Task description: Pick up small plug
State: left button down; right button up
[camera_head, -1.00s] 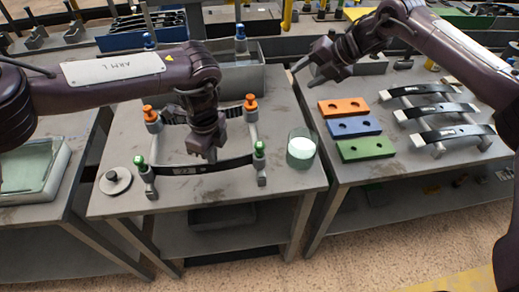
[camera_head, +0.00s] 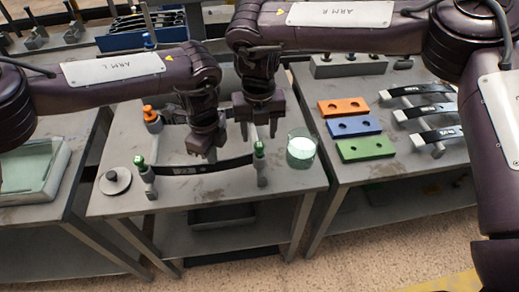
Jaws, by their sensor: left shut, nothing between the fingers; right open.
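Small green plugs sit on top of the two front posts of the rack: one at the left (camera_head: 139,160) and one at the right (camera_head: 259,147). An orange plug (camera_head: 149,112) tops the back left post. The back right one is hidden behind my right arm. A dark curved spring strip (camera_head: 190,169) spans the front posts. My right gripper (camera_head: 259,132) is open, fingers down, just above or behind the right green plug; I cannot tell whether it touches. My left gripper (camera_head: 210,156) is shut and empty over the middle of the rack, close beside the right one.
A glass with pale green contents (camera_head: 301,150) stands right of the rack. A round grey disc with a knob (camera_head: 115,181) lies at the table's left. Orange (camera_head: 342,106), blue (camera_head: 354,126) and green (camera_head: 365,149) blocks and more spring strips lie on the right table.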

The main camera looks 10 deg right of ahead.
aim_at(259, 144)
jog(key=shift+w+d+f, duration=0.1)
jog(key=shift+w+f, duration=0.05)
jog(key=shift+f, duration=3)
grip_shut()
